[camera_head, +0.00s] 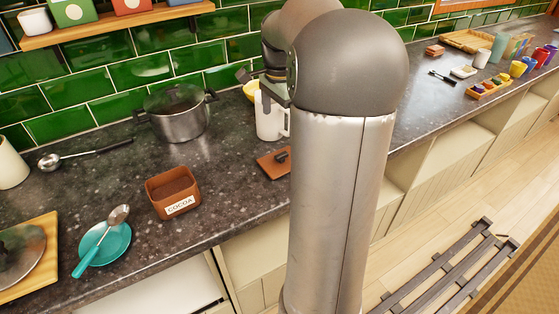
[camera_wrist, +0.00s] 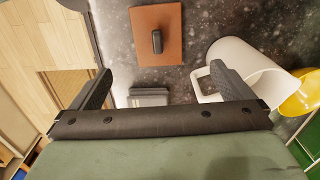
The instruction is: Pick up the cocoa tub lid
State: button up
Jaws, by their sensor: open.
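The cocoa tub lid (camera_wrist: 145,50) is a flat, square, reddish-brown plate with a dark raised handle. It lies on the dark speckled counter, at the top middle of the wrist view. In the head view the lid (camera_head: 267,164) is partly hidden behind my arm. My gripper (camera_wrist: 160,70) is open and empty, its two fingers wide apart. In the wrist view the lid shows beyond the fingertips, between their lines and apart from them. The open brown cocoa tub (camera_head: 173,200) stands to the left of the lid in the head view.
A white pitcher (camera_wrist: 238,70) stands right beside one finger in the wrist view; whether they touch is unclear. A yellow bowl (camera_wrist: 300,98) is beyond it. A steel pot (camera_head: 180,118) and a teal dish (camera_head: 103,246) with a spoon are farther left. Counter around the lid is mostly clear.

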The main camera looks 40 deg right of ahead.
aim_at(281, 154)
notch_tip(281, 154, down, 8)
jog(key=shift+s+d+f+p, duration=0.1)
jog(key=shift+f+p, duration=0.1)
jog(key=shift+f, duration=0.65)
jog(key=shift+s+a+f+p, duration=0.1)
jog(key=shift+f+p, duration=0.1)
jog(key=shift+f, duration=0.65)
jog(key=shift+s+d+f+p, duration=0.1)
jog(key=shift+f+p, duration=0.1)
jog(key=shift+f, duration=0.65)
jog(key=c, duration=0.9)
